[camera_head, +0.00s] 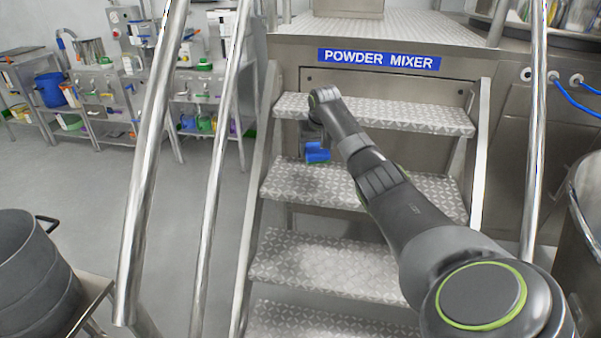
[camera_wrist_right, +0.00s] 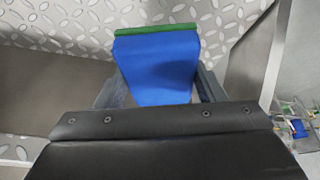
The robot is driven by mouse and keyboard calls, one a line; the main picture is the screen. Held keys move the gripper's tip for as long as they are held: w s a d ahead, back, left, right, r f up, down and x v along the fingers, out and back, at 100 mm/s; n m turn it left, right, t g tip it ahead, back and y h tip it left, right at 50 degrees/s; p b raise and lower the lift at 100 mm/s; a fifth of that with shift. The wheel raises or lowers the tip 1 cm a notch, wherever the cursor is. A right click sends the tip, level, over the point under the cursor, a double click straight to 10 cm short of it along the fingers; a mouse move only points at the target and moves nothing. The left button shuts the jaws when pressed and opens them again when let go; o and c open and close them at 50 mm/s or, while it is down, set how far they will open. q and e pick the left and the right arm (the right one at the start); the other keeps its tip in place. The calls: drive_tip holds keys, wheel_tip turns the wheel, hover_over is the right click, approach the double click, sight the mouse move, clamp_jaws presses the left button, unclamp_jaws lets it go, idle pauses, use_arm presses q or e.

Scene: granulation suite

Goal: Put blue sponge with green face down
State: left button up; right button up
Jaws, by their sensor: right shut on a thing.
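The blue sponge (camera_head: 317,153) shows over the metal stairs in the head view, at the end of my right arm. In the right wrist view the blue sponge (camera_wrist_right: 158,68) sits between the fingers of my right gripper (camera_wrist_right: 155,88), which is shut on it. Its green face (camera_wrist_right: 155,29) shows as a thin strip along the far edge in that view. In the head view my right gripper is small and partly hidden by the wrist. Whether the sponge touches a step, I cannot tell. My left gripper is not in view.
Steel handrails (camera_head: 150,170) stand on both sides. A grey drum (camera_head: 35,275) is at lower left. Shelves with bottles and a blue bucket (camera_head: 52,90) stand at back left. Open floor lies left of the stairs.

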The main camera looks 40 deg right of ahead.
sight(317, 154)
drive_tip(key=shift+w+f, duration=0.4)
drive_tip(key=shift+w, duration=0.15)
drive_tip(key=f, duration=0.5)
drive_tip(key=shift+s, duration=0.2)
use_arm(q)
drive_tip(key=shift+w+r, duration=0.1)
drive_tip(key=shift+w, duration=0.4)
use_arm(e)
drive_tip(key=shift+w+f, duration=0.1)
drive_tip(key=shift+f, duration=1.9)
drive_tip(key=shift+f, duration=0.1)
drive_tip(key=o, duration=1)
drive_tip(key=shift+c, duration=0.2)
drive_tip(key=shift+r, duration=0.6)
drive_tip(key=v, duration=0.3)
drive_tip(key=p+v, duration=0.1)
drive_tip(key=v, duration=0.7)
drive_tip(key=shift+s, duration=0.25)
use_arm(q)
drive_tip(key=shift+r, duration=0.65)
use_arm(e)
drive_tip(key=shift+a+f, duration=0.1)
drive_tip(key=shift+f, duration=0.05)
